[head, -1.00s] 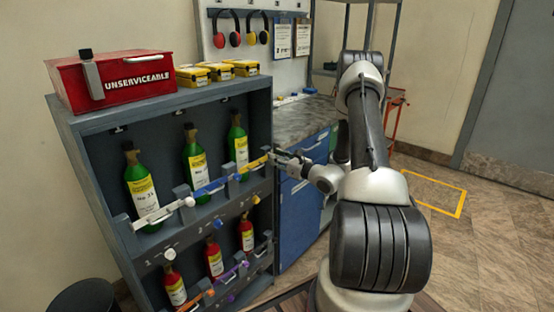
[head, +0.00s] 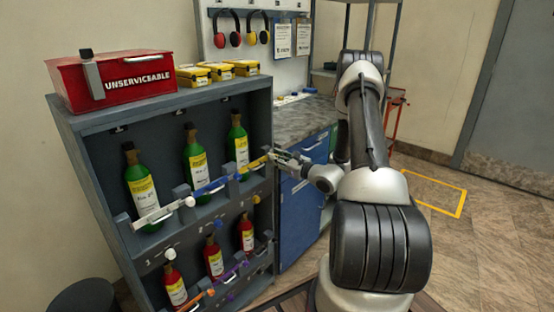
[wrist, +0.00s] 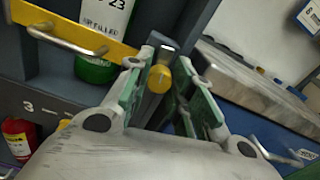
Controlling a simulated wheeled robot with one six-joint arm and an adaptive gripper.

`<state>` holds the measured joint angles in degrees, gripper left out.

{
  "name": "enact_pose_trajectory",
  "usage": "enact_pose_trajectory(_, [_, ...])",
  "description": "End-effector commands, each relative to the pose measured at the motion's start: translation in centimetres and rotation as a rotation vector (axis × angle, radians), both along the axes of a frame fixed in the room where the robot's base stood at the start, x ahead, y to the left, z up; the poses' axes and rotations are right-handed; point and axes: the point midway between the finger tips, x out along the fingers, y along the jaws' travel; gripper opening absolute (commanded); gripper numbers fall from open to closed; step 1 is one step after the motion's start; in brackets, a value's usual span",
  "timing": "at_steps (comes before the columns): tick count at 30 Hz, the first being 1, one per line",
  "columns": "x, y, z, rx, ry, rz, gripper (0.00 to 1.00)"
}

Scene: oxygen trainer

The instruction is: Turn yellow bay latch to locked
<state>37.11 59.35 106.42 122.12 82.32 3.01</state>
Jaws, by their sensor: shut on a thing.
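The yellow bay latch (head: 254,163) is a yellow bar across the front of the right upper bay, in front of a green bottle (head: 237,146). In the wrist view the yellow bar (wrist: 75,32) with its metal handle crosses the upper left, and a yellow knob (wrist: 160,78) sits at its right end beside a grey post. My gripper (wrist: 168,72) is shut on this yellow knob, with a green-padded finger on each side. In the head view my gripper (head: 275,156) is at the right end of the yellow bar, at the cabinet's right edge.
The grey cabinet (head: 100,255) holds more green bottles with white and blue latches above, and red bottles with other latches below. A red box (head: 120,82) and yellow cases (head: 215,72) stand on top. A grey counter (head: 305,118) with blue cabinet fronts adjoins at the right.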

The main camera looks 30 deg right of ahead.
Motion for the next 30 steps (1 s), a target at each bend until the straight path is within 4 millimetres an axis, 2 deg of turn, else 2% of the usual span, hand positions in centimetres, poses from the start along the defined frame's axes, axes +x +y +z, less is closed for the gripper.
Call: enact_pose_trajectory(30, [-0.13,0.21,-0.19,-0.89,-0.323,0.001,0.0])
